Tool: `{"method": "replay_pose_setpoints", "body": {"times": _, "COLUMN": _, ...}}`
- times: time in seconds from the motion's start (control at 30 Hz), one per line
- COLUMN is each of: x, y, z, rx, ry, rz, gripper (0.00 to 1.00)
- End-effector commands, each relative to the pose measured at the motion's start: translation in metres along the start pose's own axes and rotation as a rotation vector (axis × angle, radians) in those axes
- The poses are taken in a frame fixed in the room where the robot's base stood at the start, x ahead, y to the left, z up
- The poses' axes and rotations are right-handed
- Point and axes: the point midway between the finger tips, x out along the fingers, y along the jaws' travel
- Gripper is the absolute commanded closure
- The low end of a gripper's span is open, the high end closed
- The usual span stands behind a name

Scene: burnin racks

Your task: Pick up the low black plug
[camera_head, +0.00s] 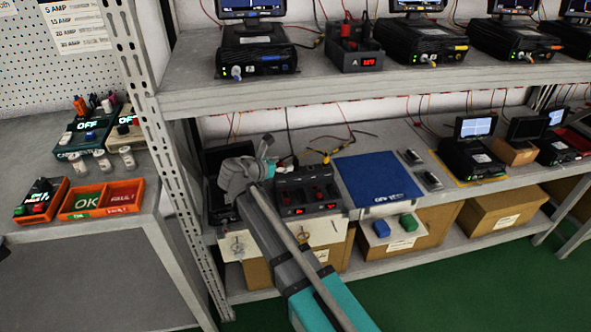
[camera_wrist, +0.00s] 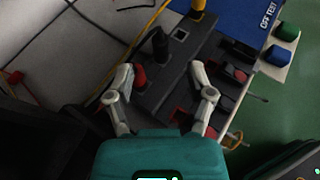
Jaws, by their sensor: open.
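A dark supply box (camera_head: 300,183) with plugs and red displays stands on the middle shelf; it also shows in the wrist view (camera_wrist: 178,70). In the wrist view a black plug (camera_wrist: 160,44) stands up from its top, with a red plug (camera_wrist: 139,77) closer to the left finger. I cannot tell for sure which plug is the low black one. My gripper (camera_wrist: 162,74) is open, its two fingers apart above the box with nothing held. In the head view my gripper (camera_head: 266,150) is at the box's left rear side, and my arm hides part of the box.
A blue mat (camera_head: 376,178) lies right of the box, with several devices beyond it. Blue (camera_head: 381,228) and green (camera_head: 408,221) blocks sit in front of it. The upper shelf (camera_head: 330,85) overhangs the area. An orange tray (camera_head: 100,200) is on the left bench. Cables run behind the box.

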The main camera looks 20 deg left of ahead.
Motion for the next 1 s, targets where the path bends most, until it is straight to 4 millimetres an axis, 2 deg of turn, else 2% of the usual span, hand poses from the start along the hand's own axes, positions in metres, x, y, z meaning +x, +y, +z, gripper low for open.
{"method": "replay_pose_setpoints", "body": {"times": 0.13, "x": 0.008, "y": 0.000, "z": 0.000, "rx": -0.001, "ry": 0.000, "rz": 0.001, "gripper": 0.31}}
{"method": "replay_pose_setpoints", "body": {"times": 0.57, "x": 0.011, "y": 0.000, "z": 0.000, "rx": 0.000, "ry": 0.000, "rz": 0.000, "gripper": 0.31}}
{"method": "replay_pose_setpoints", "body": {"times": 1.0, "x": 0.058, "y": 0.000, "z": -0.001, "rx": 0.001, "ry": 0.001, "rz": -0.001, "gripper": 0.31}}
